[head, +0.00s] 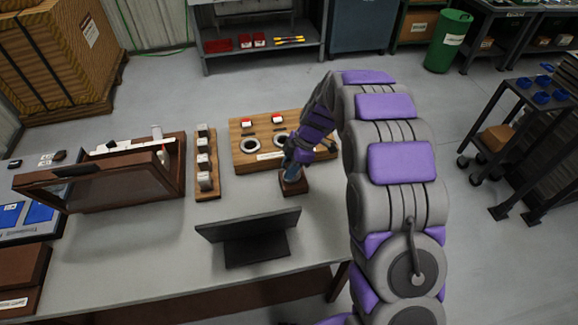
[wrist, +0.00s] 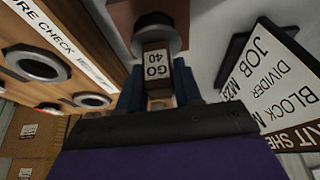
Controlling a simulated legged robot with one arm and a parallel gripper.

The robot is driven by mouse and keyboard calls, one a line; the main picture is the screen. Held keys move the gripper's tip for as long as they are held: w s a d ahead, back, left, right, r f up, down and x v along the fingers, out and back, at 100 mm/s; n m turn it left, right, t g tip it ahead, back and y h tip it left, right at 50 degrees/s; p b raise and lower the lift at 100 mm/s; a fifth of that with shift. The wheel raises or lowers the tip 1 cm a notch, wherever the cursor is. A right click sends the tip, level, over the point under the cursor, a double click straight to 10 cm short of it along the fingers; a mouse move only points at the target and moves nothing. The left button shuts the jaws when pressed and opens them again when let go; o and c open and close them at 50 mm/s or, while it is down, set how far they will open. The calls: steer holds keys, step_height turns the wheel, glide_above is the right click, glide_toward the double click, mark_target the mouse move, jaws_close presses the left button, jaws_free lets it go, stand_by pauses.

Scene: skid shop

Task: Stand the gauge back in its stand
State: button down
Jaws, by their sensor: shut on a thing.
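My gripper (head: 292,163) is over the table, pointing down at a small dark-brown block that looks like the stand (head: 294,187). In the wrist view my gripper (wrist: 158,92) is shut on the gauge (wrist: 157,65), whose label reads "GO 40". The gauge's grey round end (wrist: 155,24) points away from the fingers, towards a brown surface that looks like the stand (wrist: 122,14). The gauge is at the stand, but I cannot tell whether its end is inside, touching or just above it. The fingers hide much of the gauge in the head view.
A wooden board (head: 243,132) with two rings lies just behind the stand. A narrow rack (head: 205,163) and an open brown case (head: 112,187) are further left. A dark sign (head: 249,228) stands in front, near the stand. The table is clear right of the sign.

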steer(key=shift+f, duration=0.55)
stand_by(0.4)
steer(key=c, duration=0.7)
jaws_free()
steer(key=shift+o, duration=0.6)
steer(key=o, duration=0.3)
steer(key=shift+r+p, duration=0.45)
steer(key=shift+r, duration=4.05)
